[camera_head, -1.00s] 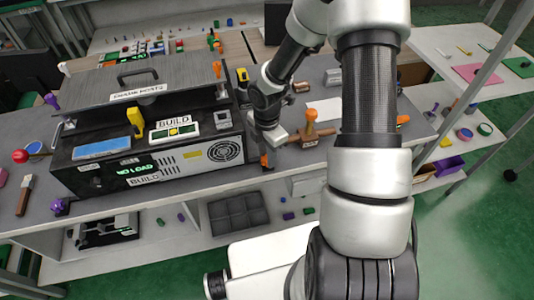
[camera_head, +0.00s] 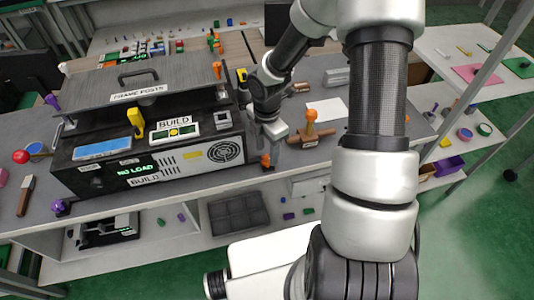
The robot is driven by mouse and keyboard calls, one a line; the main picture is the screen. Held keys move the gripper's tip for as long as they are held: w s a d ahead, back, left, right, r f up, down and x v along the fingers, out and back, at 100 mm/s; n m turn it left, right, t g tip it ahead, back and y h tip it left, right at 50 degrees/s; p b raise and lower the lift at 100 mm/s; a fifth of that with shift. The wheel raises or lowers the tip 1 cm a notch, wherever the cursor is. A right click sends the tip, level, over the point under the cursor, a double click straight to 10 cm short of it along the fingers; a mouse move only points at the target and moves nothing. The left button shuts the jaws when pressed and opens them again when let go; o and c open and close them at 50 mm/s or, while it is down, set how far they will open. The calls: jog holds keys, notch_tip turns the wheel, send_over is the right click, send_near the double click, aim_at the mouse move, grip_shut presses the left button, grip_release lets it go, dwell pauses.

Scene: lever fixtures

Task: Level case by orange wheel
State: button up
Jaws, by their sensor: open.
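The black case (camera_head: 150,150) stands on the grey bench at the left, with a ribbed lid, a carry handle, a vent and a sign reading "NO LOAD". A small orange wheel (camera_head: 266,161) shows at its front right corner, near the bench edge. Another orange piece (camera_head: 217,70) shows at the back right corner, and purple ones (camera_head: 59,207) sit at the left corners. My gripper (camera_head: 276,150) is open and points down, just right of and above the front orange wheel. Whether it touches the wheel cannot be told. I cannot tell whether the case is level.
A wooden piece with an orange knob (camera_head: 311,115) lies just right of my gripper. A white sheet (camera_head: 328,109) lies behind it. A red ball knob (camera_head: 20,157) is at the far left. A grey tray (camera_head: 238,214) is on the lower shelf.

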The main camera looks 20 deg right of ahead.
aim_at(267, 159)
notch_tip(267, 159, up, 15)
jog(key=p, duration=0.1)
jog(key=shift+f, duration=0.15)
dwell(0.3)
